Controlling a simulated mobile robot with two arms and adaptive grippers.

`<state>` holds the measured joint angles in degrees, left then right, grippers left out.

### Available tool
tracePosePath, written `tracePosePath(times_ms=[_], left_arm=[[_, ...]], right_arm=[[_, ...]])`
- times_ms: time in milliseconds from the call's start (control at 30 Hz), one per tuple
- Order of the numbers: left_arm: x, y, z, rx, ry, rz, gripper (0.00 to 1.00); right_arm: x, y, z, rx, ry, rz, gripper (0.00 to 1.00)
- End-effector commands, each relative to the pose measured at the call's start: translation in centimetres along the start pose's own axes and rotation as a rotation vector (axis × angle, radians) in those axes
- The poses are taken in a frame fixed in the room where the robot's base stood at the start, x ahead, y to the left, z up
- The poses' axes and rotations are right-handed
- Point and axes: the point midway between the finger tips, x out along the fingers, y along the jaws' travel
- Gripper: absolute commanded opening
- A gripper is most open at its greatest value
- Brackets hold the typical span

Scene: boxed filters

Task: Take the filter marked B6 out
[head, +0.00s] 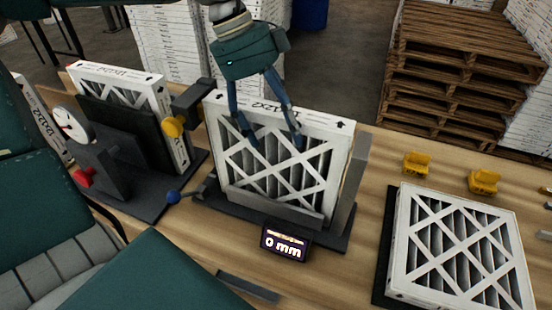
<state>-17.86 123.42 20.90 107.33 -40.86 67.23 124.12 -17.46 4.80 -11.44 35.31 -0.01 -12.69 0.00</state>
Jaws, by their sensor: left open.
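One filter (235,182) stands upright in a dark holder (335,238) in the middle. Another filter (181,120) stands upright in a fixture with a dial at the left. A third filter (460,255) lies flat at the right. My right gripper is not in view.
A small display (285,243) reading "0 mm" stands in front of the middle holder. A round dial (72,125), a yellow knob (173,126) and a red knob (84,178) are at the left. Yellow blocks (417,163) sit at the right. Pallets (455,75) are stacked behind the table.

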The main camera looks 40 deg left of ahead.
Motion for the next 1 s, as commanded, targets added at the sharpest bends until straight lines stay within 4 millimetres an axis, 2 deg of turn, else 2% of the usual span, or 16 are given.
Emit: tracePosePath(times_ms=[67, 133, 267, 1000], left_arm=[[1.0, 0.2, -0.3, 0.0, 0.0, 0.007, 0.73], [2.1, 0.1, -0.2, -0.001, -0.002, 0.006, 0.73], [3.1, 0.0, -0.2, -0.001, 0.0, 0.001, 0.73], [3.5, 0.0, 0.0, 0.0, -0.001, -0.001, 0.73]], right_arm=[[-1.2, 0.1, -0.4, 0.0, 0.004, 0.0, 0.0], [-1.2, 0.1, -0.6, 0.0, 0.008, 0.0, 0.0], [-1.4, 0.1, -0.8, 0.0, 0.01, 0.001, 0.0], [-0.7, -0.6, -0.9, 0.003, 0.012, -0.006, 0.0]])
